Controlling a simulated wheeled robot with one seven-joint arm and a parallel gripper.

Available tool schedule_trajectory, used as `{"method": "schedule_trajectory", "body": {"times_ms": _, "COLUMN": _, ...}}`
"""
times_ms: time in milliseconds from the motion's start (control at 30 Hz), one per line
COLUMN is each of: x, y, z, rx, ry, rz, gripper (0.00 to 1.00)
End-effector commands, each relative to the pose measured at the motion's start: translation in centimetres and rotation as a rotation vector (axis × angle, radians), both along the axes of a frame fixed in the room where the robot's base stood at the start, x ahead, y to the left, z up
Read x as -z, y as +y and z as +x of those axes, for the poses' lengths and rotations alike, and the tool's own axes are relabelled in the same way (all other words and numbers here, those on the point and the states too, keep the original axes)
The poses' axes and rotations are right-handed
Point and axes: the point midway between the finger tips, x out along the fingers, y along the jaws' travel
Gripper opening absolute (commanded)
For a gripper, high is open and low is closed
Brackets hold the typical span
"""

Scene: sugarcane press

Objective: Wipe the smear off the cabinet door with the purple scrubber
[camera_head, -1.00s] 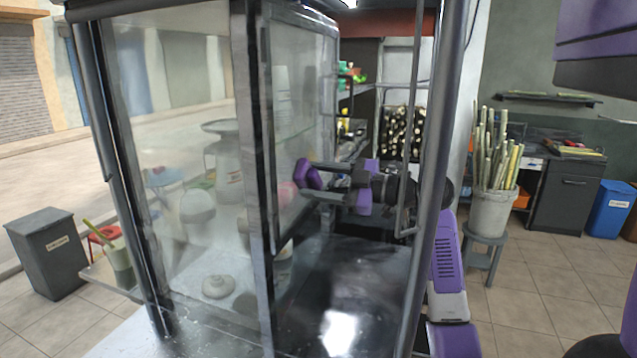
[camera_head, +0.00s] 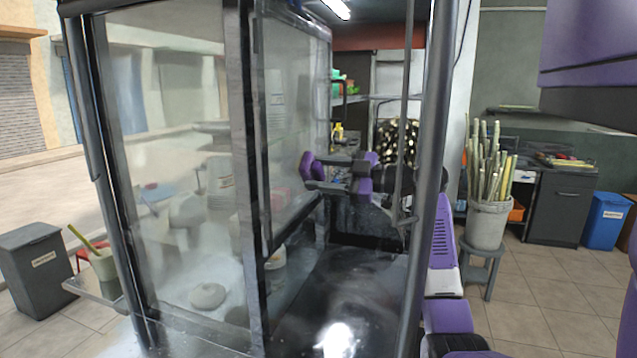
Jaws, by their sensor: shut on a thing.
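My gripper (camera_head: 314,174) reaches in from the right past the dark cabinet post. It is shut on the purple scrubber (camera_head: 307,165), which sits at the fingertips and faces left. The scrubber is in front of the right glass pane of the cabinet door (camera_head: 290,115), near its lower right part. I cannot tell whether it touches the glass. The glass looks cloudy and reflective, and I cannot make out a distinct smear on it.
A dark upright post (camera_head: 432,180) and a thin vertical bar (camera_head: 408,120) stand close to my arm. A dark shiny counter (camera_head: 345,290) lies below. A bucket of cane (camera_head: 488,222) stands on a stool at right. Floor beyond is open.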

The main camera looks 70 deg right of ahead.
Motion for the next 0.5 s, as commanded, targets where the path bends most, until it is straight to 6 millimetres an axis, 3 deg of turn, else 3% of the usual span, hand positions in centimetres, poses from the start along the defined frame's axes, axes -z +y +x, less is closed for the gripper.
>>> {"method": "schedule_trajectory", "body": {"times_ms": 500, "x": 0.2, "y": -2.7, "z": 0.4, "rx": -0.001, "ry": -0.001, "rz": 0.0, "gripper": 0.2}}
